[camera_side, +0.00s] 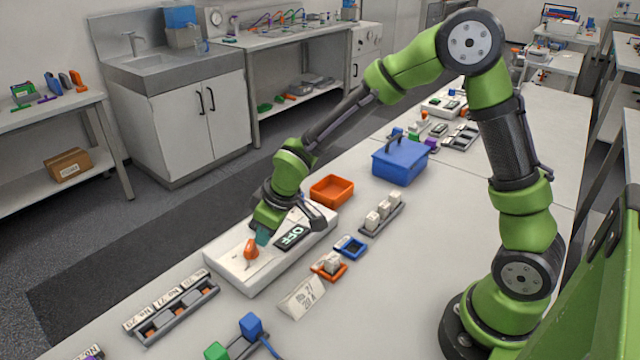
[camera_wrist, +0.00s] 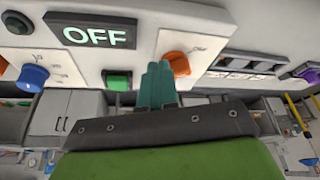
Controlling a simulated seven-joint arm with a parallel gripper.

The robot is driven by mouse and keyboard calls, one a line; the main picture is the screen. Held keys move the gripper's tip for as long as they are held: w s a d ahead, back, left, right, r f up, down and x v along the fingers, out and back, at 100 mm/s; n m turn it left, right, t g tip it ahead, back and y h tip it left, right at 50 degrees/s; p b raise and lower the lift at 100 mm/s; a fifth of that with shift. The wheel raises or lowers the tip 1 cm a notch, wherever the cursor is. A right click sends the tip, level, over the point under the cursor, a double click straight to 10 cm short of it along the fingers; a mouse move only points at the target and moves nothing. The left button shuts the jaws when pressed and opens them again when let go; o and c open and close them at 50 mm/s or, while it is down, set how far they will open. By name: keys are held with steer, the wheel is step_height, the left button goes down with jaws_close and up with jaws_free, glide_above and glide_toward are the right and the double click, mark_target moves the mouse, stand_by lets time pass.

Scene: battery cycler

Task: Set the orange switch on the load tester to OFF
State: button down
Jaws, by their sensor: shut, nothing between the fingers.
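The load tester (camera_side: 225,272) is a white box on the bench in the side view. Its dark display (camera_side: 293,236) reads OFF, and the same display (camera_wrist: 97,35) reads OFF in the wrist view. The orange switch (camera_side: 251,250) stands on its top face, left of the display; it also shows in the wrist view (camera_wrist: 177,62). My gripper (camera_side: 262,238) is shut with nothing held. Its teal fingertips (camera_wrist: 157,80) are right beside the orange switch; I cannot tell whether they touch it. The fingers partly cover the switch in the wrist view.
An orange bin (camera_side: 332,190) and a blue box (camera_side: 400,162) stand behind the tester. A grey tray with white cells (camera_side: 381,216), a blue holder (camera_side: 349,247) and an orange holder (camera_side: 329,270) lie to its right. A label card (camera_side: 302,297) and a slotted rack (camera_side: 173,310) are in front.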

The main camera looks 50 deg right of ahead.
steer(key=shift+a, duration=0.1)
steer(key=shift+w+a, duration=0.2)
steer(key=shift+a, duration=0.3)
steer(key=shift+w+a, duration=0.15)
steer(key=shift+a, duration=0.3)
steer(key=s+d, duration=0.3)
steer(key=d, duration=0.1)
steer(key=shift+s, duration=0.25)
steer(key=d+v, duration=0.1)
steer(key=v, duration=0.9)
steer(key=shift+w, duration=0.3)
steer(key=shift+d, duration=0.1)
steer(key=s+d+r+m+t, duration=0.1)
steer(key=s+r+m, duration=0.3)
steer(key=s, duration=0.3)
steer(key=s+d+r+m+t, duration=0.1)
steer(key=s+r+m+t, duration=0.1)
steer(key=s+r+m, duration=0.2)
steer(key=s+r, duration=0.1)
steer(key=s, duration=0.2)
steer(key=shift+s+d, duration=0.3)
steer(key=shift+d, duration=0.1)
